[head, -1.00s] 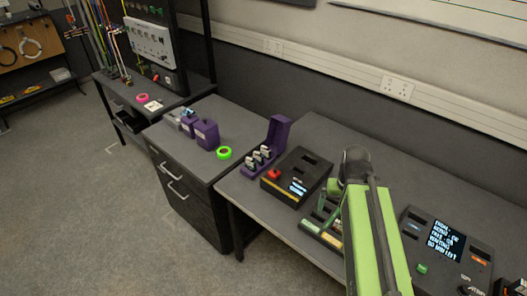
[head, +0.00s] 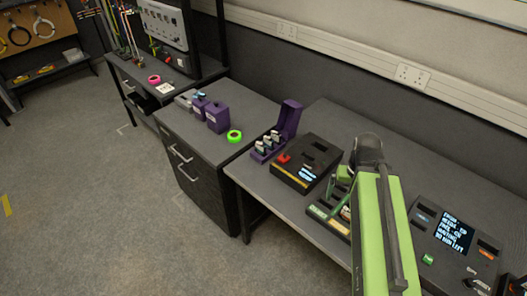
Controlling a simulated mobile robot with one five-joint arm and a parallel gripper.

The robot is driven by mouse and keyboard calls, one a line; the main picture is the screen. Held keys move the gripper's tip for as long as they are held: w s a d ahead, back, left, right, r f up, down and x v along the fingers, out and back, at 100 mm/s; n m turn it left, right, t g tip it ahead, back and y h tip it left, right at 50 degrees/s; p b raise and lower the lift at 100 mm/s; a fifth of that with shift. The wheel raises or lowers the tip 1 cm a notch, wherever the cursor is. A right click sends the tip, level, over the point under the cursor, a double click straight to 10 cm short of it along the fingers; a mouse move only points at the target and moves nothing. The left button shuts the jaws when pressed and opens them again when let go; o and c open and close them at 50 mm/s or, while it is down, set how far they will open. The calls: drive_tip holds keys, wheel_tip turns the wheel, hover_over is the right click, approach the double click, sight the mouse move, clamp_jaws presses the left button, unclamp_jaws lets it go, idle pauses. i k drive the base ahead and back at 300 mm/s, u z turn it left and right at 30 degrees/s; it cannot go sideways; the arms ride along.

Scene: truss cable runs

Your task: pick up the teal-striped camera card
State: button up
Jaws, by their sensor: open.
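I cannot make out a teal stripe on any card. Several small black-and-white cards (head: 268,143) stand upright in the open purple case (head: 288,118) on the right bench. A low rack (head: 322,215) beside my arm holds small pieces with green and pale labels, partly hidden by the arm. My green arm rises in the right foreground and bends at a dark joint. My gripper (head: 336,187) shows only partly, as small green parts left of that joint above the rack. It is open, and I see nothing held in it.
A black box with a red button (head: 305,163) stands between case and rack. A console with a lit screen (head: 455,240) is at the right. Purple boxes (head: 217,117) and a green tape ring (head: 234,136) sit on the drawer cabinet.

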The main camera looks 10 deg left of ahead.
sight(261, 149)
drive_tip(key=u, duration=0.4)
drive_tip(key=k, duration=1.35)
drive_tip(key=u, duration=1.25)
drive_tip(key=i, duration=3.45)
drive_tip(key=z, duration=0.9)
drive_tip(key=k, duration=0.7)
drive_tip(key=z, duration=0.15)
drive_tip(key=i, duration=0.85)
drive_tip(key=u, duration=0.05)
